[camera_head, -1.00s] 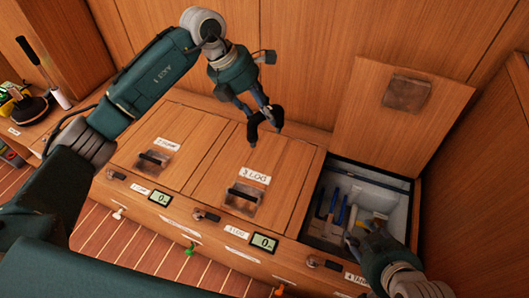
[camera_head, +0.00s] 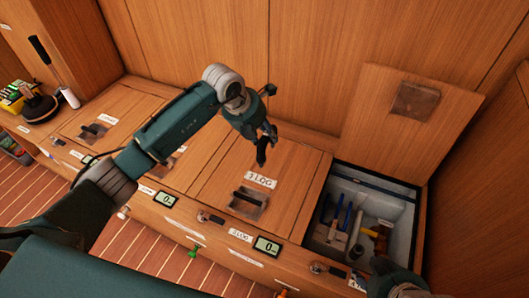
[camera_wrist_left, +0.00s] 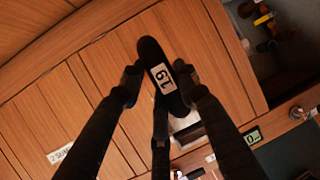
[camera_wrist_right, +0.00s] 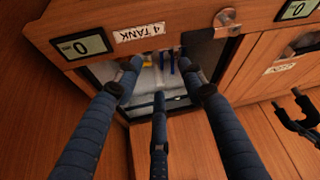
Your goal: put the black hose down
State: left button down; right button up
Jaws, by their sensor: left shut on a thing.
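The black hose (camera_wrist_left: 150,52) is a short dark piece with a white "19" tag, as seen in the left wrist view. My left gripper (camera_wrist_left: 156,82) is shut on it, with fingers on both sides. In the head view the dark hose end (camera_head: 262,154) hangs from my left gripper (camera_head: 266,135) over the closed "3 LOG" lid (camera_head: 285,165). I cannot tell how far above the lid it is. My right gripper (camera_wrist_right: 162,88) is open, its fingers apart with nothing seen between them, in front of the open "4 TANK" locker (camera_head: 402,222). In the head view its fingertips are hidden.
The open locker holds several tools and bottles (camera_head: 340,225). Its raised lid (camera_head: 405,115) leans at the back right. The "3 LOG" lid has a recessed handle (camera_head: 248,200) near its front edge. Other closed lids (camera_head: 95,130) lie left. A bottle and other items stand far left.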

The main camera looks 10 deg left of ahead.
pick_arm(q)
notch_tip(320, 180, down, 7)
jog(key=b, duration=0.1)
jog(key=shift+r, duration=0.2)
pick_arm(e)
jog(key=w+a+r+t+y, duration=0.1)
jog(key=w+r+t, duration=0.3)
jog(key=w, duration=0.4)
jog(key=shift+w+a+r, duration=0.2)
jog(key=shift+a+r, duration=0.3)
jog(key=shift+a, duration=0.4)
pick_arm(q)
jog(key=shift+f, duration=0.1)
jog(key=c, duration=1.3)
grip_release()
pick_arm(e)
jog(key=shift+w+r+t, duration=0.15)
jog(key=shift+t, duration=0.15)
